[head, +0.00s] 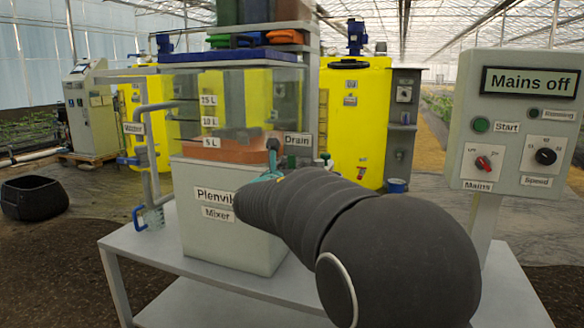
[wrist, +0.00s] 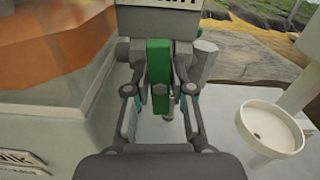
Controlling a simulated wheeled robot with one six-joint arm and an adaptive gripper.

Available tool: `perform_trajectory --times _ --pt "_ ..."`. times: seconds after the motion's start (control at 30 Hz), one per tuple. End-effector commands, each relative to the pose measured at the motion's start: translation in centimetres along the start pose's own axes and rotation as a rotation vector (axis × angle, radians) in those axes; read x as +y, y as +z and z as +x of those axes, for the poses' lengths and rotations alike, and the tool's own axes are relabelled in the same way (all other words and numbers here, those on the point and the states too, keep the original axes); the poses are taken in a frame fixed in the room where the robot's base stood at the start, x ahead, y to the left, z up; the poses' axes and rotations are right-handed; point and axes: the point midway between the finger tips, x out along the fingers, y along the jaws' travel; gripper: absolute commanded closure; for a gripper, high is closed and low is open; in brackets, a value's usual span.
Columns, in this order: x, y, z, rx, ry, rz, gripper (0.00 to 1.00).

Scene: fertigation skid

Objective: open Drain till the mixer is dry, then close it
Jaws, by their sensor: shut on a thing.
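The Plenvik Mixer (head: 232,232) stands on a grey table, with a clear tank marked 5 L, 10 L and 15 L. Orange liquid (head: 222,151) shows in the tank around the 5 L mark; it also shows in the wrist view (wrist: 50,45). The Drain label (head: 298,139) is at the tank's right side. In the wrist view, my gripper (wrist: 158,98) is shut on the green Drain handle (wrist: 158,72), one finger on each side. My arm hides most of the Drain valve in the head view. I cannot tell whether the valve is open.
A control panel (head: 520,125) at the right reads "Mains off", with Start, Mains and Speed controls. A white round bowl (wrist: 270,128) is right of the gripper. The Water pipe (head: 148,140) with blue valves is left of the tank. Yellow tanks (head: 358,115) stand behind.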

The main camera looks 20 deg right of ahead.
Motion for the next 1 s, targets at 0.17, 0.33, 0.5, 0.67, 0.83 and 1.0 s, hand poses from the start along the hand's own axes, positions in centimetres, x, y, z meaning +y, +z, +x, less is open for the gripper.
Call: perform_trajectory --times 0.17,0.33,0.5,0.67,0.83,1.0 --pt "-0.04 0.55 0.00 0.004 0.001 -0.226 1.00" --pt "0.02 0.03 0.00 0.001 0.001 -0.405 1.00" --pt "0.03 0.03 -0.01 0.001 0.001 -0.591 1.00" --pt "0.03 0.02 -0.01 0.001 0.001 -0.769 1.00" --pt "0.04 0.02 -0.01 0.001 0.002 -0.958 1.00" --pt "0.04 0.02 -0.02 0.001 0.002 -1.146 1.00"
